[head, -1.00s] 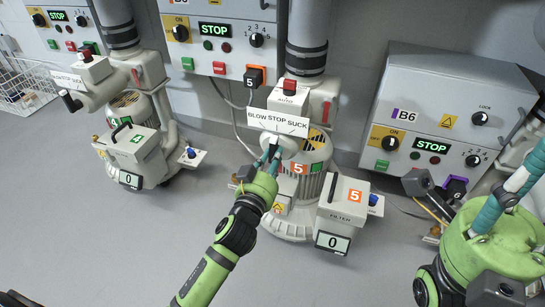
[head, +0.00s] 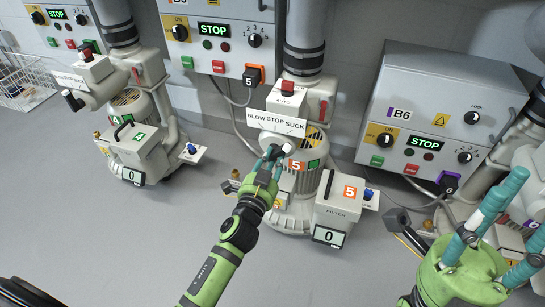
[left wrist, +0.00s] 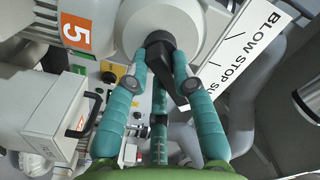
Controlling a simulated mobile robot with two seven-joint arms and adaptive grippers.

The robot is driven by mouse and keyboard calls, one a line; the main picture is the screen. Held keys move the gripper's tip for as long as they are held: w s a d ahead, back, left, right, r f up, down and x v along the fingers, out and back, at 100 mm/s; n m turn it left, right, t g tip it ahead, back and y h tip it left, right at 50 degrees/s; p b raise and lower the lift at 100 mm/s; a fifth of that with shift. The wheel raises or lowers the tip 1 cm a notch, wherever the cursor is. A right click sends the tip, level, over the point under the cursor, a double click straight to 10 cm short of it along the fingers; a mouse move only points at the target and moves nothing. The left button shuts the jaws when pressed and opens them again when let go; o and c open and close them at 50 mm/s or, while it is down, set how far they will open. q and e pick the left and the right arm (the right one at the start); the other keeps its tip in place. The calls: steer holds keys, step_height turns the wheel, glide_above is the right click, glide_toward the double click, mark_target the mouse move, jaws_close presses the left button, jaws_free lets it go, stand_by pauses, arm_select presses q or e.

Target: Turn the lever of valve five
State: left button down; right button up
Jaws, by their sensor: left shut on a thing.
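Valve five is a pale grey machine with an orange 5 label (head: 296,165). Its white plate (head: 276,123) reads BLOW STOP SUCK above the round hub. My left gripper (head: 270,158) is at the hub, its teal fingers shut on the black lever (left wrist: 170,75). In the left wrist view, the lever runs from the hub between the two outer fingers, its end angled to the right. Fingers partly hide the lever in the head view. My right gripper (head: 528,215) is at the right edge, with its teal fingers spread apart and nothing seen between them.
A filter box (head: 336,212) with a 0 display stands right of valve five. A similar machine four (head: 128,150) stands left. Control box B6 (head: 420,85) is at the back right.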

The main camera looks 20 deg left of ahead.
arm_select(q)
steer(key=shift+r, duration=0.1)
stand_by(0.3)
steer(key=c, duration=1)
jaws_free()
steer(key=shift+c, duration=0.2)
steer(key=s, duration=1.2)
steer(key=shift+a, duration=0.15)
steer(key=shift+w, duration=0.1)
